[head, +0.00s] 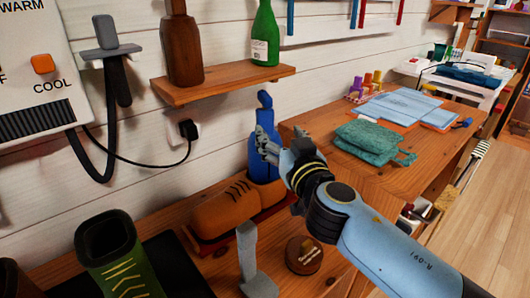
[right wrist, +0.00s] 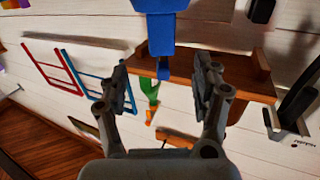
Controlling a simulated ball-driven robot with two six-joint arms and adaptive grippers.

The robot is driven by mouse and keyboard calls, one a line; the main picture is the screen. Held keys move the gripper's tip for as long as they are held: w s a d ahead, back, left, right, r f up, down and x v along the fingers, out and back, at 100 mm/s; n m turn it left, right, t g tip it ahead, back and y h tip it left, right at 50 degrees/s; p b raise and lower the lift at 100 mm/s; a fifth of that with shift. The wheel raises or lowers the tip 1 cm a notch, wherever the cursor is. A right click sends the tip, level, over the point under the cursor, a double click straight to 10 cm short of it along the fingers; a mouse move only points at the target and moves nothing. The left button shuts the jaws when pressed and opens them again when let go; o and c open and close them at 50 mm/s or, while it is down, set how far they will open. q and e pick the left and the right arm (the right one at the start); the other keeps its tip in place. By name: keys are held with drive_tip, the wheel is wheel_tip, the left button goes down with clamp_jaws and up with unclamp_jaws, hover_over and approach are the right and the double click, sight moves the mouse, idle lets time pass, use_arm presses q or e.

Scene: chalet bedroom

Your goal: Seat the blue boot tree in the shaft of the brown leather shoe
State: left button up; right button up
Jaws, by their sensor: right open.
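The blue boot tree (head: 262,155) stands upright in the head view, its lower end in the shaft opening of the brown leather shoe (head: 222,210). How deep it sits is hard to tell. The shoe lies on a red tray (head: 205,250) on the wooden bench. My right gripper (head: 268,148) is open beside the boot tree, its fingers overlapping the tree's right side. In the right wrist view the boot tree (right wrist: 161,32) hangs in from the top, its narrow knob end showing between the spread fingers (right wrist: 163,88). My left gripper is out of view.
A round brown tin (head: 304,255) and a grey upright piece (head: 248,255) stand in front of the shoe. A green boot (head: 112,250) is at left. A shelf (head: 225,84) with bottles hangs above. A wooden cabinet (head: 385,185) bearing teal cloths (head: 372,143) is close on the right.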

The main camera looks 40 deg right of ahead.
sight(267, 119)
drive_tip(key=p+x, duration=0.1)
drive_tip(key=x, duration=0.4)
drive_tip(key=shift+w+r, duration=0.1)
drive_tip(key=shift+w, duration=0.2)
drive_tip(key=x, duration=0.2)
drive_tip(key=p+x, duration=0.1)
drive_tip(key=x, duration=0.1)
drive_tip(key=shift+w+f, duration=0.25)
drive_tip(key=shift+w, duration=0.15)
drive_tip(key=shift+s, duration=0.1)
clamp_jaws()
